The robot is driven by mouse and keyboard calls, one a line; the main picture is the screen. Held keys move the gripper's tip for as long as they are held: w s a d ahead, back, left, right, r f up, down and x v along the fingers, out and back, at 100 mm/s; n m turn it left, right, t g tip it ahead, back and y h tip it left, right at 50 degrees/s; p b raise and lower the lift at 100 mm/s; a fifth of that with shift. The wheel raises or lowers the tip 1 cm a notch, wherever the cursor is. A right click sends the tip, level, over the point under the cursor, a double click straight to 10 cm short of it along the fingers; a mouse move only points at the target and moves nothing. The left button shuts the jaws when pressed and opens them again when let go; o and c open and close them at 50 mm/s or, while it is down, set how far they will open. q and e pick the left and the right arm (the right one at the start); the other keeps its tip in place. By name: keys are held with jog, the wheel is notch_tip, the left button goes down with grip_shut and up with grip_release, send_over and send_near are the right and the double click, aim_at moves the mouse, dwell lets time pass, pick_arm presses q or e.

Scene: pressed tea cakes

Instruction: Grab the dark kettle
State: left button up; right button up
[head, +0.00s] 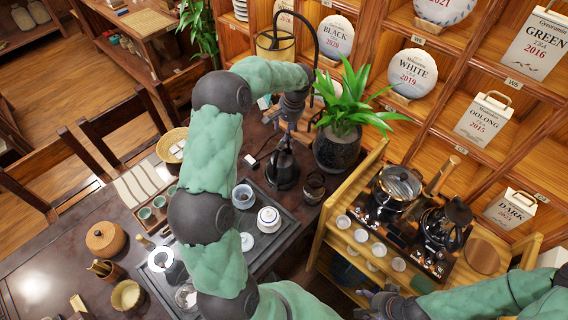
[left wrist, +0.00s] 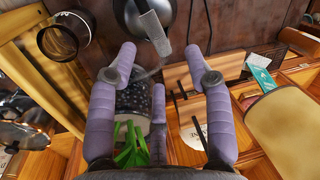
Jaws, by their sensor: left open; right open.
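A dark kettle (head: 283,167) stands at the back right of the dark tray on the table. In the left wrist view a dark rounded body with a grey handle, apparently this kettle (left wrist: 153,32), is at the top, beyond the fingertips. My left gripper (head: 287,125) is above the kettle in the head view; its purple fingers (left wrist: 160,58) are spread with nothing between the tips, apart from the handle. Another dark kettle (head: 443,228) and a glass-lidded pot (head: 397,187) stand on the wooden cart. My right gripper (head: 384,303) is open and empty at the bottom, low by the cart.
A potted plant (head: 340,148) stands just right of the kettle, close to my left gripper. A dark cup (head: 314,187) stands beside it. A white lidded pot (head: 268,219) is on the tray (head: 290,232). The wooden cart (head: 318,245) has several small cups.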

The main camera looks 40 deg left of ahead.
aim_at(283, 143)
pick_arm(q)
jog(key=f, duration=0.4)
jog(key=shift+a, duration=0.3)
jog(key=f, duration=0.2)
jog(key=s+f, duration=0.1)
jog(key=f, duration=0.2)
grip_shut()
jog(key=shift+r, duration=0.1)
